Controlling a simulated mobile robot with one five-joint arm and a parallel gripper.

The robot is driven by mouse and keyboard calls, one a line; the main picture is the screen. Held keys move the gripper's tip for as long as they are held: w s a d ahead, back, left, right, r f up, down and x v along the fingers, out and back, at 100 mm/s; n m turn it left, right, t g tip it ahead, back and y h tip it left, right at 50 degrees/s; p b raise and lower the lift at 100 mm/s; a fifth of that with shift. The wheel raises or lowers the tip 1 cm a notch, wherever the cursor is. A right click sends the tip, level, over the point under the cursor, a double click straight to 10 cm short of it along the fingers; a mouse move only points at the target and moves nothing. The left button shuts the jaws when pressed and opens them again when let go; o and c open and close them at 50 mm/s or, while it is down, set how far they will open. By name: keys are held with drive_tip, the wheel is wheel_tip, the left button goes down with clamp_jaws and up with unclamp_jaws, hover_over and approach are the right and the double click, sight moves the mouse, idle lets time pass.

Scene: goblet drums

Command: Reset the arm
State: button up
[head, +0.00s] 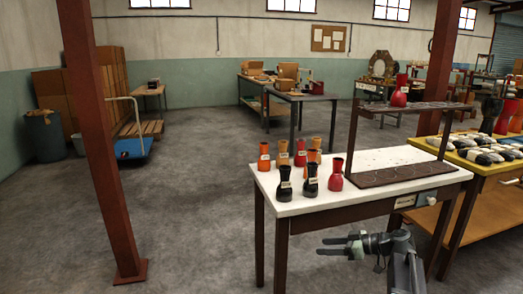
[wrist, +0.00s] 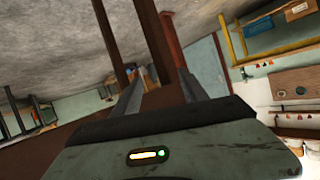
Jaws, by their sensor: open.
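My gripper (head: 322,246) is in front of the white-topped table (head: 375,160) in the head view, below the level of its top. It points left, with its two fingers apart and nothing between them. Its fingers also show apart in the wrist view (wrist: 160,80). Several small goblet drums stand upright at the left of the table: orange ones (head: 264,158), black ones (head: 285,186) and red ones (head: 336,176). My gripper touches none of them.
A dark two-level rack (head: 353,130) stands on the table, with a red drum (head: 399,93) on its upper shelf. A yellow table (head: 488,165) with stones and drums stands at the right. A red-brown post (head: 100,150) rises at the left. The grey floor between is clear.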

drive_tip(key=s+a+f+m+g+h+p, duration=0.1)
drive_tip(key=s+a+f+g+h, duration=0.1)
drive_tip(key=s+a+f, duration=0.3)
drive_tip(key=s+a+f+g+h, duration=0.2)
drive_tip(key=s+a, duration=0.1)
drive_tip(key=a, duration=0.4)
drive_tip(key=s+a+f+m+g+h+p, duration=0.1)
drive_tip(key=s+a+f+g+h, duration=0.1)
drive_tip(key=s+a+f, duration=0.3)
drive_tip(key=s+d+m+h, duration=0.3)
drive_tip(key=d+m+h, duration=0.3)
drive_tip(key=d+m, duration=0.25)
wheel_tip(320, 180, up, 37)
drive_tip(key=p, duration=3.7)
drive_tip(key=shift+w+r+g, duration=0.15)
drive_tip(key=shift+w+g, duration=0.15)
drive_tip(key=shift+g, duration=0.1)
